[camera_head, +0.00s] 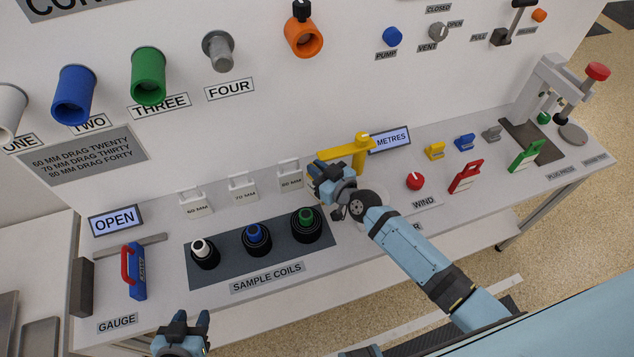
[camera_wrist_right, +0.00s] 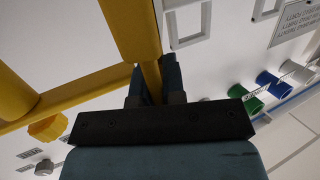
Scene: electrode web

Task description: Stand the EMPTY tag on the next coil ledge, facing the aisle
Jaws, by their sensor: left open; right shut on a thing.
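My right gripper (camera_head: 333,184) is shut on part of a yellow post-and-arm fixture (camera_head: 360,152) at the middle of the bench. In the right wrist view a yellow bar (camera_wrist_right: 151,78) runs between its fingers. My left gripper (camera_head: 186,326) is open and empty at the bottom left, in front of the bench. I cannot make out a tag reading EMPTY. A red piece (camera_head: 466,177) and a green piece (camera_head: 526,156), both with pale labels, stand on the right part of the bench, their lettering too small to read. I cannot pick out a coil ledge.
White, blue and green sample coils stand on a dark mat (camera_head: 215,275). Behind them are several white plates (camera_head: 243,188) marked in MM. A red knob (camera_head: 415,181) and a press (camera_head: 545,105) are at right.

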